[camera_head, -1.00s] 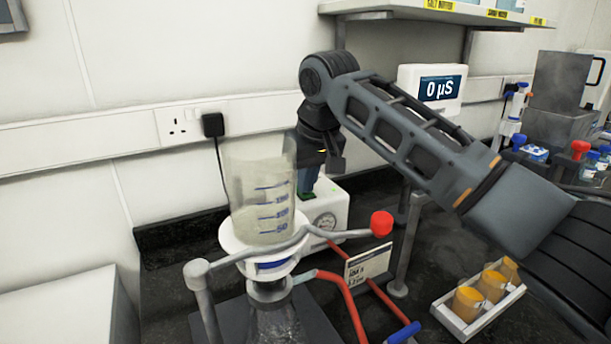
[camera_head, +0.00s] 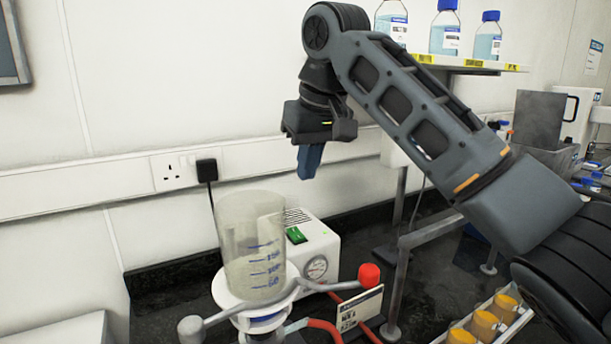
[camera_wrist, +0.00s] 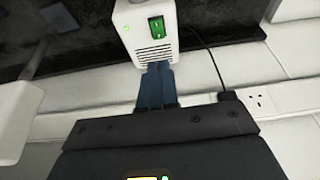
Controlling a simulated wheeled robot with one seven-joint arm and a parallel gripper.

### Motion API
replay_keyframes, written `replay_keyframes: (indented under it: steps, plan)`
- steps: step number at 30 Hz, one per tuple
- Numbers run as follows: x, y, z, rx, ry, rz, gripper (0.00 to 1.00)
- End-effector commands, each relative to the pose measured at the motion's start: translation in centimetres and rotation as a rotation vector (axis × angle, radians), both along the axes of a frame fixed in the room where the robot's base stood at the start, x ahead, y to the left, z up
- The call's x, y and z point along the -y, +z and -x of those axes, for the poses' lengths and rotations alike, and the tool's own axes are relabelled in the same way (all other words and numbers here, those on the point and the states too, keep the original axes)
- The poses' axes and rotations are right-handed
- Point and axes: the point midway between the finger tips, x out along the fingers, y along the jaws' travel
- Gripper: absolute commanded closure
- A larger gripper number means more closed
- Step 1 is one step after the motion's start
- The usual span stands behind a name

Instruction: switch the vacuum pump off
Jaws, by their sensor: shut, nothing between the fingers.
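The vacuum pump (camera_head: 318,243) is a white box with a round gauge on its front and vent slots on top, standing on the dark bench by the wall. Its green rocker switch (camera_head: 296,235) is on top; it also shows in the wrist view (camera_wrist: 157,31), looking lit green, with a small green light beside it. Which way the rocker is tilted I cannot tell for sure. My gripper (camera_head: 309,162) is shut and empty, blue fingers pointing down, above the pump and clear of the switch. In the wrist view the fingertips (camera_wrist: 157,68) appear just beyond the vented end.
A graduated glass funnel (camera_head: 252,245) on a clamp stand is in front left of the pump. A red clamp knob (camera_head: 369,275) is close to the pump's right. A metal post (camera_head: 400,250) and a shelf of bottles (camera_head: 470,66) are at the right.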

Motion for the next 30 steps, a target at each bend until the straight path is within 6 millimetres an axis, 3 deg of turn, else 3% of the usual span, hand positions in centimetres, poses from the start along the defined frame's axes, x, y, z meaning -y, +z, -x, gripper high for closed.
replay_keyframes:
  steps: [17, 30]
  plan:
    - [-1.1, 1.1, -0.1, 0.008, 0.009, -0.011, 1.0]
    - [-0.9, 0.4, -0.2, -0.001, 0.0, 0.002, 1.0]
